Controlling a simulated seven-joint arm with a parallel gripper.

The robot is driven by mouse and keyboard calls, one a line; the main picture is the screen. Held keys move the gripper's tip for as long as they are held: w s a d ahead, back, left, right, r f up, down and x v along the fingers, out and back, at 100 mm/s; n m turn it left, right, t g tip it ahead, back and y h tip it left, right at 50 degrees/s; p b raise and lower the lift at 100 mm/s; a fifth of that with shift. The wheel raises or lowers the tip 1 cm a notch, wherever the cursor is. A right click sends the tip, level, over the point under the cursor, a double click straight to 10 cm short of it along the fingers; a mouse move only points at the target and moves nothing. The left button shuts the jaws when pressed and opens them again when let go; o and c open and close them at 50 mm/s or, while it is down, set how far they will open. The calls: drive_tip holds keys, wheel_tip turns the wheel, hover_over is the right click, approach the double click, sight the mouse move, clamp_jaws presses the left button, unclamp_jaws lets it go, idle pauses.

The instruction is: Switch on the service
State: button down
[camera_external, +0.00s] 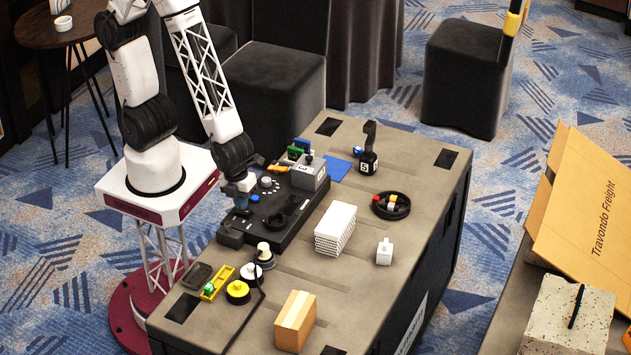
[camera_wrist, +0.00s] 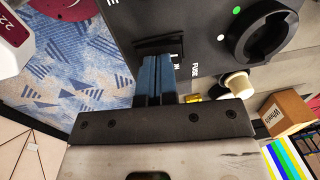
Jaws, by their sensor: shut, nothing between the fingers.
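A black panel box (camera_external: 285,225) lies along the left part of the grey table, in front of my base. My gripper (camera_external: 240,207) is shut and empty, low over the panel's left side. In the wrist view its blue fingers (camera_wrist: 158,62) are side by side, with their tips at a black rectangular inset marked "IN" (camera_wrist: 158,43); I cannot tell whether they touch it. A large round black rotary knob (camera_wrist: 262,32) is to the right of the fingers, with a green and a white dot beside it. The word "FUSE" is printed between them. The fingers partly hide the inset.
A grey box (camera_external: 310,172) stands on the panel's far end. A white ribbed block (camera_external: 335,230), a black dish (camera_external: 391,206), a black-handled stamp (camera_external: 368,150) and a cardboard box (camera_external: 295,322) stand on the table. Yellow parts (camera_external: 237,291) lie near the front left.

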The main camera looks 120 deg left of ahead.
sight(236, 211)
wheel_tip(236, 211, up, 13)
drive_tip(key=s, duration=0.2)
idle(0.6)
drive_tip(key=shift+w, duration=0.2)
drive_tip(key=shift+w+t, duration=0.3)
drive_tip(key=shift+w, duration=0.1)
drive_tip(key=shift+d, duration=0.1)
drive_tip(key=shift+f, duration=0.1)
idle(0.5)
drive_tip(key=f, duration=0.4)
drive_tip(key=w+f, duration=0.1)
drive_tip(key=f, duration=0.4)
drive_tip(key=w+f, duration=0.1)
drive_tip(key=f, duration=0.3)
drive_tip(key=shift+w+f, duration=0.15)
drive_tip(key=shift+f, duration=0.1)
